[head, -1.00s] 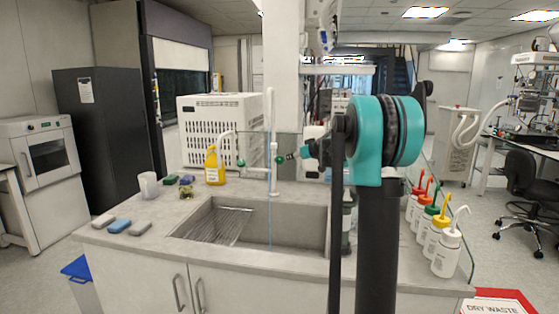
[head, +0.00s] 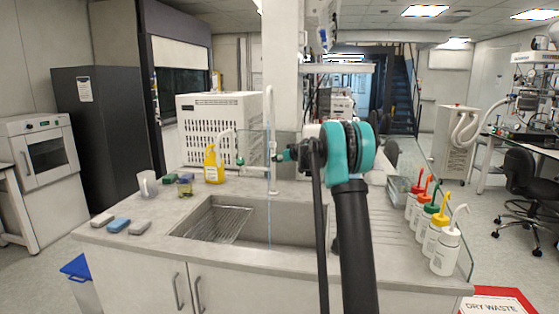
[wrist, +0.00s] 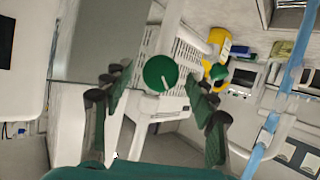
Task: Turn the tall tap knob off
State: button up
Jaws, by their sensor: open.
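The tall white tap (head: 269,108) rises behind the sink in the head view. In the wrist view a round green knob (wrist: 160,72) with a white line on its face lies between my gripper's fingers and faces the camera. My gripper (wrist: 156,84) is open, with one dark green finger on each side of the knob. I see no clear contact with it. In the head view my gripper (head: 289,154) is beside the tap's body and partly hides that area. A second green knob (head: 240,161) is left of the tap and also shows in the wrist view (wrist: 218,72).
The sink (head: 285,207) is below the tap. A yellow bottle (head: 213,165) is at the left. Several wash bottles (head: 446,250) line the right. A white slatted box (head: 225,125) is behind.

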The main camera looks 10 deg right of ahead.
jog(key=shift+x, duration=1.05)
jog(key=shift+c, duration=0.6)
jog(key=c, duration=1)
jog(key=shift+c, duration=0.2)
jog(key=shift+d+m+g+y, duration=0.1)
jog(key=shift+m+g+y, duration=0.3)
jog(key=shift+m+y, duration=1.3)
jog(key=shift+m, duration=0.7)
